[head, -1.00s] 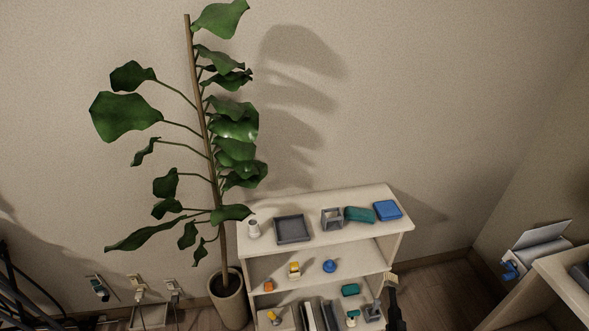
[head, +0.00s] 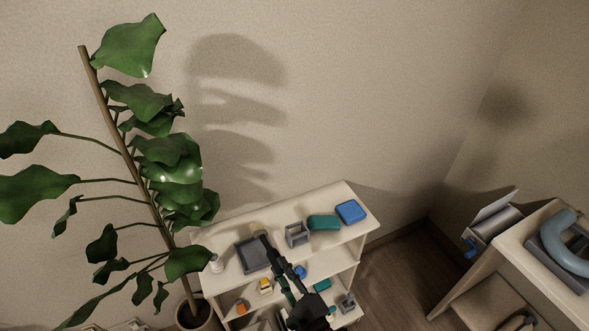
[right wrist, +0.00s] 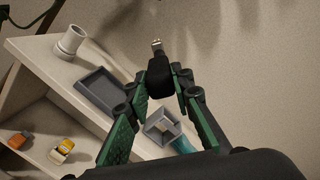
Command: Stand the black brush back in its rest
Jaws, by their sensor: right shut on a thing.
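My right gripper (right wrist: 163,82) is shut on the black brush (right wrist: 160,78) and holds it in the air above the shelf top. The brush's small pale metallic end (right wrist: 156,44) points away from the gripper. In the head view my right gripper (head: 270,250) is in front of the grey tray's right side. A grey square open-topped holder (head: 297,235) stands right of the tray and looks empty; I cannot tell if it is the brush's rest. It also shows in the right wrist view (right wrist: 160,124), partly behind my fingers. My left gripper is out of view.
The shelf top (head: 340,200) also bears a white cup (head: 216,263), the grey tray (head: 250,256), a teal block (head: 323,222) and a blue block (head: 351,212). A plant (head: 170,160) stands left. A side table (head: 515,240) stands right.

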